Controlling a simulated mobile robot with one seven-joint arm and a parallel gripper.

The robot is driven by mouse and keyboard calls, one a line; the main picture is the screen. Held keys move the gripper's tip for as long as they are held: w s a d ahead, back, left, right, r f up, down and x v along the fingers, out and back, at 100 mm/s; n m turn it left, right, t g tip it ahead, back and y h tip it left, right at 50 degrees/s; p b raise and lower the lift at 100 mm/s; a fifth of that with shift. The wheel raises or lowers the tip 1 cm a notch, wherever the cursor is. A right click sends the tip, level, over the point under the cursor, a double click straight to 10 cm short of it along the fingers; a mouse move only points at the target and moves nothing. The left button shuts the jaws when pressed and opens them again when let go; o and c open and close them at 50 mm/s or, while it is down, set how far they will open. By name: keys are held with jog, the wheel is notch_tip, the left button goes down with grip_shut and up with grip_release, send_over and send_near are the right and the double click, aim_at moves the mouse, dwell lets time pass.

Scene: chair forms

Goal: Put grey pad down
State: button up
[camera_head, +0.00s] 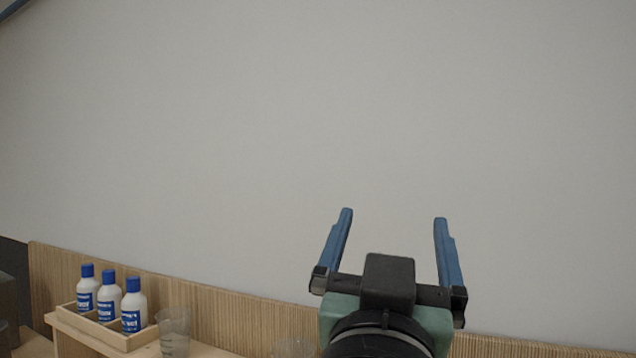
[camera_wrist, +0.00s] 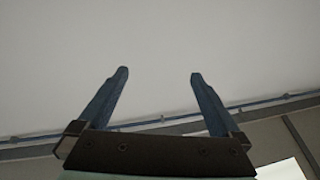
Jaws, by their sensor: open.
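My gripper (camera_head: 393,218) is raised in front of a bare grey wall, its two blue fingers spread wide and pointing up. It also shows in the wrist view (camera_wrist: 159,75), open with nothing between the fingers. No grey pad is visible in either view.
A wooden tray (camera_head: 124,341) at the lower left holds several white bottles with blue caps (camera_head: 108,296). A clear measuring cup (camera_head: 174,332) stands to its right, with another clear cup (camera_head: 294,348) partly cut off. A ribbed wooden panel (camera_head: 235,308) runs behind them. Space around the fingers is clear.

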jog(key=s+a+r+n+t+y, duration=0.4)
jog(key=s+a+t+y, duration=0.1)
jog(key=s, duration=0.6)
jog(key=shift+a+r+y, duration=0.4)
jog(key=shift+a+y, duration=0.1)
jog(key=shift+a, duration=0.5)
notch_tip(320, 180, down, 6)
jog(key=b, duration=0.6)
